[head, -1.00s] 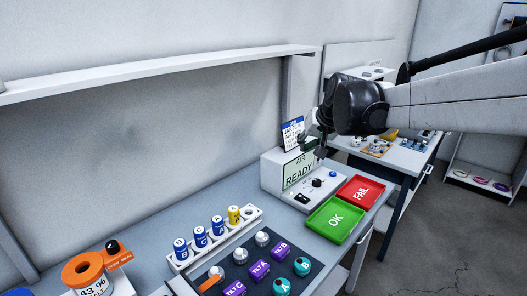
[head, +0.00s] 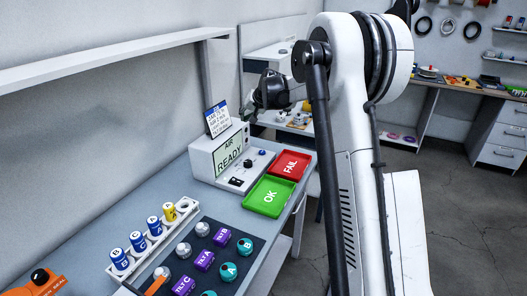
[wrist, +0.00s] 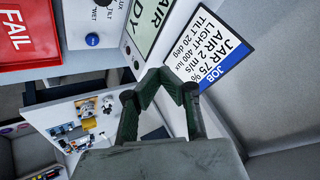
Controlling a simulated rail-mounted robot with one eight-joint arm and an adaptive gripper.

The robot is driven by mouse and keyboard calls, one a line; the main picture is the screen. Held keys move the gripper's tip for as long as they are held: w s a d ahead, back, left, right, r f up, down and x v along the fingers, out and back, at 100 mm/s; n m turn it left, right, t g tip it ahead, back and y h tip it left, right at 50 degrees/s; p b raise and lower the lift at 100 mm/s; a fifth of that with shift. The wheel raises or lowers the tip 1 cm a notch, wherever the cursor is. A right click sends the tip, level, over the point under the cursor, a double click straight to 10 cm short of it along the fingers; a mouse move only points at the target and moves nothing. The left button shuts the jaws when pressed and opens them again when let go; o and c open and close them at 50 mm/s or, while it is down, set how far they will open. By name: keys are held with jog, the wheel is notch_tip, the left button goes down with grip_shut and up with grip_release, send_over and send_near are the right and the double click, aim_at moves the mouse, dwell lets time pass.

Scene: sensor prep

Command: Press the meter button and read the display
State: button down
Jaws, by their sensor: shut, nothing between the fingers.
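The meter (head: 202,165) is a white box on the bench, with a pale green display (head: 229,153) reading "AIR READY". The display also shows in the wrist view (wrist: 150,22), partly cut off. A blue button (head: 262,152) sits on the meter's sloped panel beside a black knob (head: 248,163); the blue button shows in the wrist view (wrist: 92,40). My gripper (head: 245,107) is above and behind the meter's right end, apart from the button. In the wrist view my gripper (wrist: 172,82) is shut and empty, its fingers pointing toward the job card.
The job card (head: 217,118) stands on the meter and reads jar 75 %, air 2 m/s, light 400 lux, tilt 20 deg. A green OK tray (head: 258,207) and red FAIL tray (head: 277,170) lie in front. Several blue jars stand in a white rack (head: 122,268). A shelf (head: 120,60) overhangs.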

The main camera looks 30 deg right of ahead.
jog(key=m+p, duration=0.2)
send_over(263, 152)
notch_tip(263, 152, down, 12)
jog(key=shift+w+t, duration=0.1)
jog(key=shift+t, duration=0.3)
jog(key=shift+f, duration=0.1)
notch_tip(263, 152, down, 8)
jog(key=b, duration=0.3)
jog(key=shift+f, duration=0.3)
jog(key=shift+f+b, duration=0.25)
jog(key=shift+b, duration=0.35)
dwell(0.4)
jog(key=shift+f+b, duration=0.2)
jog(key=shift+b, duration=0.1)
